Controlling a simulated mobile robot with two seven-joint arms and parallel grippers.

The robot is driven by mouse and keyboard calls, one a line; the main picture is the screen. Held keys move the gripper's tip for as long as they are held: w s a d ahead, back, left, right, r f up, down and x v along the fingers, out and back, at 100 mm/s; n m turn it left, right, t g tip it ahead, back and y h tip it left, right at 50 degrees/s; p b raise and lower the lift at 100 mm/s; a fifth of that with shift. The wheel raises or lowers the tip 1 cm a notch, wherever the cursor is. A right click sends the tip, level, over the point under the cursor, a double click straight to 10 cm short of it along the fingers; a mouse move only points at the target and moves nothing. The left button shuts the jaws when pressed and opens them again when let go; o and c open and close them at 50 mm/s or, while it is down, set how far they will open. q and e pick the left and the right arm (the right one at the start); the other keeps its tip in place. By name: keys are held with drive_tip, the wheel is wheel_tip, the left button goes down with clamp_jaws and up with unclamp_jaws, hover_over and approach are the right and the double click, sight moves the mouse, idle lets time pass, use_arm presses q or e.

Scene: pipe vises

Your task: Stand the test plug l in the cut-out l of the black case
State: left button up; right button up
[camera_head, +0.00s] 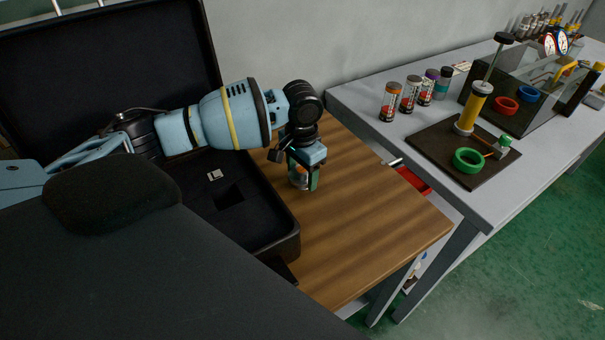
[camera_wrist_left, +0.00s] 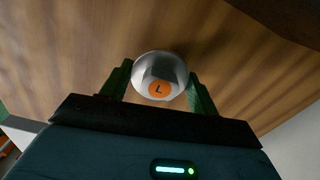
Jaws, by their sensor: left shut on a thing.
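The test plug l is a rounded, silvery piece with an orange disc marked "L" (camera_wrist_left: 159,76) in the left wrist view. My left gripper (camera_head: 303,181) is shut on it, with the green fingers (camera_wrist_left: 160,88) on either side. In the head view the plug (camera_head: 298,177) is partly hidden by the gripper, over the wooden table just right of the case; I cannot tell whether it touches the wood. The black case (camera_head: 283,232) lies open, with a dark square cut-out (camera_head: 229,196) in its foam. My right gripper is not in view.
The wooden table (camera_head: 385,235) is clear right of the case.

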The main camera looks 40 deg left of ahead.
sight(302, 170)
use_arm(q)
drive_tip(key=shift+f, duration=0.45)
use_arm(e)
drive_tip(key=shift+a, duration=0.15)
use_arm(q)
drive_tip(key=shift+f, duration=0.15)
drive_tip(key=o, duration=1.1)
drive_tip(key=shift+r, duration=0.3)
wheel_tip(302, 170, up, 11)
drive_tip(key=shift+p, duration=0.6)
drive_tip(key=shift+r, duration=0.35)
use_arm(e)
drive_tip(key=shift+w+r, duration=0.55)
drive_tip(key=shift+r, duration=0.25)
